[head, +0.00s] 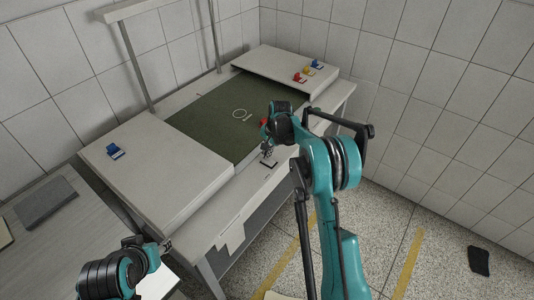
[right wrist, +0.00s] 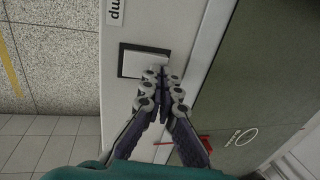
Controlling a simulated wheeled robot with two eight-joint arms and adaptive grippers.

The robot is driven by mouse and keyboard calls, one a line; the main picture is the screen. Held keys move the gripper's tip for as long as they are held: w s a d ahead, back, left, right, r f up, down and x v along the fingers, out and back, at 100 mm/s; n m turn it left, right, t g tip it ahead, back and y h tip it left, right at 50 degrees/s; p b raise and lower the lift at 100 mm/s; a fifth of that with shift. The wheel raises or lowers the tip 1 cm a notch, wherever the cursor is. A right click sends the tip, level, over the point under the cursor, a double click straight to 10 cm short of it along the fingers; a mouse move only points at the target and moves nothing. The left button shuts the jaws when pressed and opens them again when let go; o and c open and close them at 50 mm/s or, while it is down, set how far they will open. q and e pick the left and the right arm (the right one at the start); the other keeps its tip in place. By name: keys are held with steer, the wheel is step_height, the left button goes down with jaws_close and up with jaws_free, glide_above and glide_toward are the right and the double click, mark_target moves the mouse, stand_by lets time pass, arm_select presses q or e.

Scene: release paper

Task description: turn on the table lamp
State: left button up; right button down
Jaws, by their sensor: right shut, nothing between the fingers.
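A white square switch (right wrist: 135,63) in a dark frame sits on the table's pale front edge in the right wrist view, beside a partly cut-off printed label (right wrist: 115,10). In the head view the switch (head: 269,163) is small and partly hidden by my gripper. My right gripper (right wrist: 162,72) is shut and empty, its tips over the switch's right side; I cannot tell if they touch it. It also shows in the head view (head: 267,152). A pale overhead bar (head: 125,9) on posts, possibly the lamp, stands above the table. My left gripper (head: 167,246) is at the lower left, its fingers too small to judge.
A green mat (head: 205,118) lies on the table with a white ring (head: 239,114) on it. A blue object (head: 115,151) is on the left raised panel. A grey pad (head: 45,202) lies on the left table.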

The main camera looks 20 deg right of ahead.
steer(key=shift+w+a+f+g, duration=0.15)
steer(key=shift+a+f+g, duration=0.05)
steer(key=shift+f+g, duration=0.1)
steer(key=shift+h, duration=0.3)
steer(key=shift+d, duration=0.2)
steer(key=shift+s+d+r, duration=0.1)
steer(key=shift+s+d, duration=0.25)
steer(key=shift+s, duration=0.3)
